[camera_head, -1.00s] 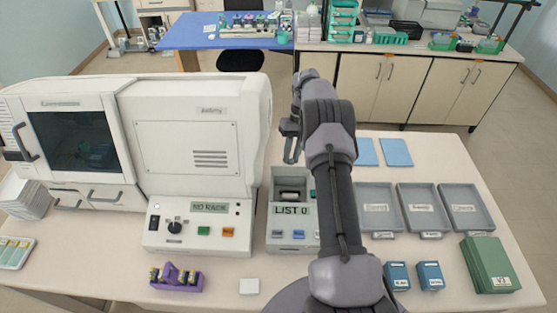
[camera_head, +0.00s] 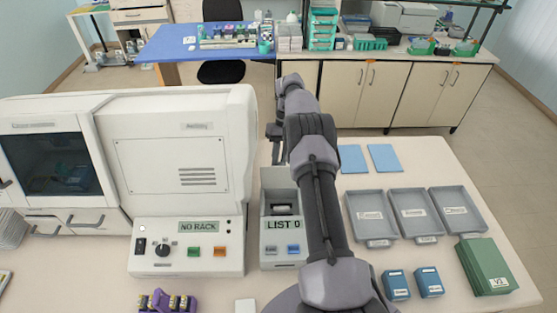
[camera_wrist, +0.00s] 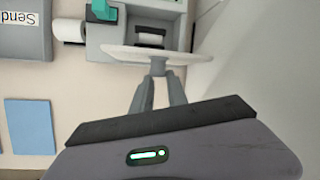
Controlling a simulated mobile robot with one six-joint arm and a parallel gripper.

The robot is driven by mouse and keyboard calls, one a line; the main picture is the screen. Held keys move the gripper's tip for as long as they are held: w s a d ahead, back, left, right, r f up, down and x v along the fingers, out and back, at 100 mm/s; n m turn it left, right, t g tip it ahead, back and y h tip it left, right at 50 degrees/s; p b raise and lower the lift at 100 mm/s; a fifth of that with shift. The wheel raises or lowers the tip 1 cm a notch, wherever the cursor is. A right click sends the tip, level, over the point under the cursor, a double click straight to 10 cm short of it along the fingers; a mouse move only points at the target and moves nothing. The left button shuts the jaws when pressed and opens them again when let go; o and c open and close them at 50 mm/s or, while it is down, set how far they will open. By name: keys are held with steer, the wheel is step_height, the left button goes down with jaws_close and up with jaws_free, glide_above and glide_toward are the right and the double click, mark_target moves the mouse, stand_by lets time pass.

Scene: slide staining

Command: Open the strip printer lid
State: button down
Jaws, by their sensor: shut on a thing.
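The strip printer (camera_head: 268,235) is the pale box with the "LIST 0" display, in the middle of the head view. Its upper compartment is uncovered and a roll shows inside. My gripper (camera_head: 276,153) is behind the compartment in that view. In the wrist view my gripper (camera_wrist: 158,72) is shut on a thin pale plate, which looks like the printer lid (camera_wrist: 122,50), seen nearly edge-on. The lid stands off the printer body behind it. The fingertips are partly hidden by the plate, and the lid's hinge is not clear.
A large white stainer (camera_head: 170,160) with a "NO RACK" panel (camera_head: 188,245) stands close on the printer's left. Grey trays (camera_head: 372,228), blue boxes (camera_head: 397,284) and a green box (camera_head: 485,266) are to the right. Blue sheets (camera_head: 384,158) lie behind the trays.

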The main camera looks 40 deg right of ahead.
steer(key=shift+s+d+f, duration=0.15)
steer(key=shift+d+f, duration=0.05)
steer(key=shift+d, duration=0.05)
steer(key=c, duration=1.5)
jaws_free()
steer(key=shift+o, duration=1.1)
steer(key=shift+s+d, duration=0.1)
steer(key=shift+d, duration=0.2)
step_height(320, 180, up, 5)
steer(key=p, duration=0.3)
steer(key=s+a+b, duration=0.2)
steer(key=s+a, duration=0.2)
steer(key=s, duration=0.3)
steer(key=s+a+b, duration=0.1)
steer(key=s+a, duration=0.3)
steer(key=s, duration=0.3)
steer(key=shift+r+b, duration=0.15)
steer(key=shift+b, duration=0.2)
